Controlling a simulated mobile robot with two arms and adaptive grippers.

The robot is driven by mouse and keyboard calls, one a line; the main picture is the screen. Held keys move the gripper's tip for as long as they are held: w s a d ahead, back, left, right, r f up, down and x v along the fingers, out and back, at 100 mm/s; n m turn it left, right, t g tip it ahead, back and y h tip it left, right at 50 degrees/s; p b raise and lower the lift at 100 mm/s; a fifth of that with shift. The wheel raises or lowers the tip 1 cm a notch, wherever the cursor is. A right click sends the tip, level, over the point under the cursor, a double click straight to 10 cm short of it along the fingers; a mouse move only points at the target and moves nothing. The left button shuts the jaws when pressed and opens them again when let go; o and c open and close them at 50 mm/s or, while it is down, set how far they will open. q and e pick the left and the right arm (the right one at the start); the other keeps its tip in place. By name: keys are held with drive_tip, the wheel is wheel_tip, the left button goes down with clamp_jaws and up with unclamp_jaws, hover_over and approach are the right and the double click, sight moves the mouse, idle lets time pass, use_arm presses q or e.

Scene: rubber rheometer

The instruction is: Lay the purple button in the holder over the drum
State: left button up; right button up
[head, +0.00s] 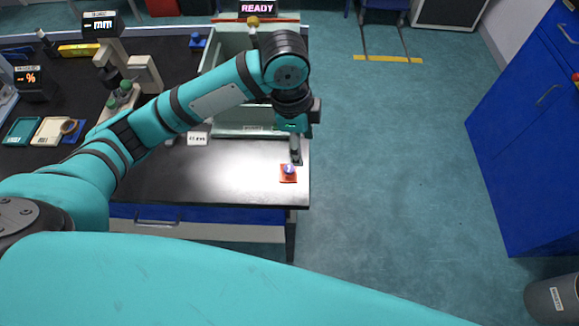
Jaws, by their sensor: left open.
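The purple button (289,169) rests on a small orange-red pad (288,179) near the front right corner of the dark bench. My left gripper (296,158) points down just above and behind the button. It is open, and its fingers look close to the button; whether they touch it I cannot tell. The pale green machine (231,42) with the lit "READY" sign stands behind my left arm. The arm hides much of it, and I cannot make out the drum or the holder. My right gripper is out of view.
The bench (190,185) has clear room left of the pad, and its right edge is close. Gauges with displays (101,24), trays (22,131) and a tape roll (69,127) occupy the left. A blue cabinet (530,130) stands across open floor.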

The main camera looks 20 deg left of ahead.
use_arm(q)
drive_tip(key=w+a+r+y, duration=0.1)
drive_tip(key=w+a+r, duration=0.1)
drive_tip(key=a+r, duration=0.2)
drive_tip(key=p, duration=0.2)
hover_over(289, 168)
drive_tip(key=shift+m, duration=0.4)
drive_tip(key=f, duration=1.2)
drive_tip(key=shift+s+a, duration=0.15)
drive_tip(key=shift+a, duration=0.2)
drive_tip(key=f, duration=0.1)
drive_tip(key=f+p, duration=0.1)
drive_tip(key=f, duration=0.1)
drive_tip(key=f+p, duration=0.1)
drive_tip(key=shift+d+f, duration=0.35)
drive_tip(key=shift+f, duration=0.3)
drive_tip(key=c, duration=1)
drive_tip(key=shift+r, duration=0.1)
